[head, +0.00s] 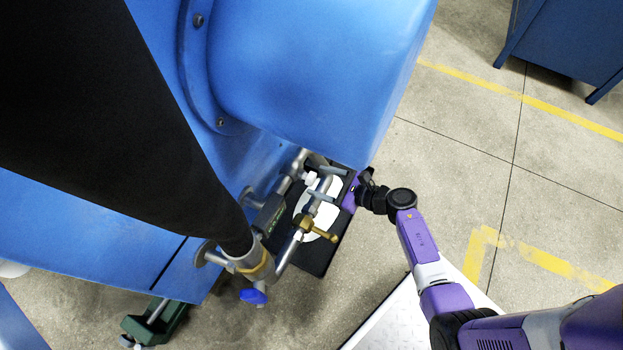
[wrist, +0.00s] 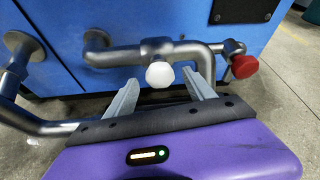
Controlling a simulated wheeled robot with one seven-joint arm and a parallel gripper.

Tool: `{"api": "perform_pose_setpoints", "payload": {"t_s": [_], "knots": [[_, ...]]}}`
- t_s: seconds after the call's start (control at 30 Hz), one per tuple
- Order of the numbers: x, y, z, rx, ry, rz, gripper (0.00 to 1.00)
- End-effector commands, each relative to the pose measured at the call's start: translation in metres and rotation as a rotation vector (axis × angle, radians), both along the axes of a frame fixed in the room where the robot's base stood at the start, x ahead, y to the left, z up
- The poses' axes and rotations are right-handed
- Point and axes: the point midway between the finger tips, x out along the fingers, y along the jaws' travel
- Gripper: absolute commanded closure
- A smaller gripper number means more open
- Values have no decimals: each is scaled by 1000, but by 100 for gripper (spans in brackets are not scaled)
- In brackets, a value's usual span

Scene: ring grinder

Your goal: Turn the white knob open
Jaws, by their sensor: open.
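The white knob (wrist: 160,75) is a round white cap on a metal pipe fitting, near the middle of the wrist view. In the head view the white knob (head: 311,178) is a small pale spot among the pipes. My gripper (wrist: 160,78) is open, with one grey finger on each side of the knob in the picture. I cannot tell whether either finger touches it. In the head view my gripper (head: 317,184) reaches in from the right, its fingers over the pipework beside the blue machine.
The blue machine (head: 310,80) stands close behind the pipes. A red knob (wrist: 243,66) sits right of the white knob. A thick black hose (head: 120,120), a brass valve (head: 318,231) and a blue handle (head: 253,296) are to the left and front. Open floor (head: 460,150) lies right.

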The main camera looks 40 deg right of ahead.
Motion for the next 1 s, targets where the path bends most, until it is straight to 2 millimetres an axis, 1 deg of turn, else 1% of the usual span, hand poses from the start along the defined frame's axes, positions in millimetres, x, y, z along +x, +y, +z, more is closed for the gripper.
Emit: {"api": "perform_pose_setpoints", "payload": {"t_s": [0.03,0.1,0.23,0.4,0.6,0.63,0.93,1.0], "knots": [[8,2,-6,1,-2,1,37],[17,5,-9,0,-1,0,37],[28,8,-14,1,0,0,37],[34,10,-15,0,0,-1,37],[35,10,-14,1,0,-1,37],[34,10,-15,1,0,-1,39],[34,10,-15,1,0,-1,98],[34,10,-14,1,0,-2,99]]}}
